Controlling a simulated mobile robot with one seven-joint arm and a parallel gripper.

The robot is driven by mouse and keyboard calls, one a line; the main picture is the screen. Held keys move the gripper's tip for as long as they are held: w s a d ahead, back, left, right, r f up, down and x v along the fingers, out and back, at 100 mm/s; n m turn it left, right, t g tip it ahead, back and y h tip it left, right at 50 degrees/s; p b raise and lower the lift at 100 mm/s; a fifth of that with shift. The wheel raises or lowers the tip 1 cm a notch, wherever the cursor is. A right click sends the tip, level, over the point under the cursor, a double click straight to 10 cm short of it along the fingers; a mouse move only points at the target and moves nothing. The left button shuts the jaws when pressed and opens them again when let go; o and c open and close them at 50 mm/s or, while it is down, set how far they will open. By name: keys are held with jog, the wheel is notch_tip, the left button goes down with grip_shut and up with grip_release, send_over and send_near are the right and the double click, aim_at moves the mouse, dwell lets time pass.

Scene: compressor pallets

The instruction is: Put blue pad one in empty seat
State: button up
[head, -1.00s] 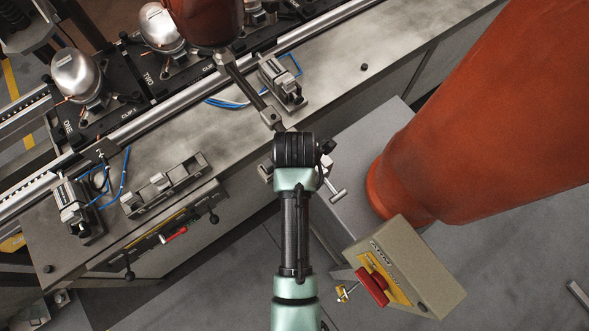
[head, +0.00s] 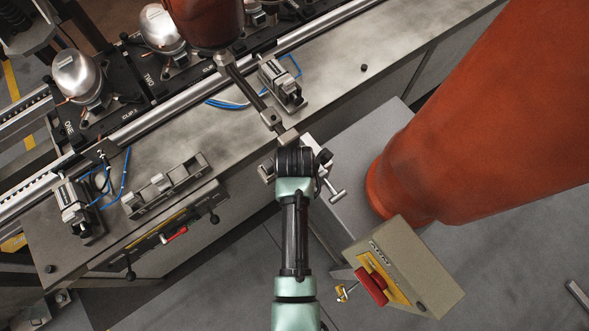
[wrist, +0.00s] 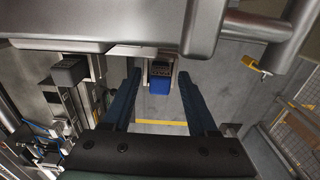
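My gripper (wrist: 162,105) shows in the wrist view as two dark blue fingers held apart, with nothing between them. In the head view my wrist hides the gripper. A small blue block or bin (wrist: 159,85) shows beyond the fingers in the wrist view, apart from them; I cannot tell whether it is a pad. In the head view, two silver domed compressors stand on black plates marked ONE (head: 77,76) and TWO (head: 160,29). I cannot make out blue pad one or an empty seat for sure.
A slotted metal holder (head: 190,180) lies on the grey bench (head: 335,68), near two sensor blocks with blue hoses. A metal T-handled fixture (head: 325,172) stands close beside my wrist. An orange column (head: 480,110) and a box with a red switch (head: 410,265) are at right.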

notch_tip(320, 180, up, 12)
jog(key=shift+r+b, duration=0.15)
jog(key=shift+b, duration=0.15)
dwell(0.4)
dwell(0.5)
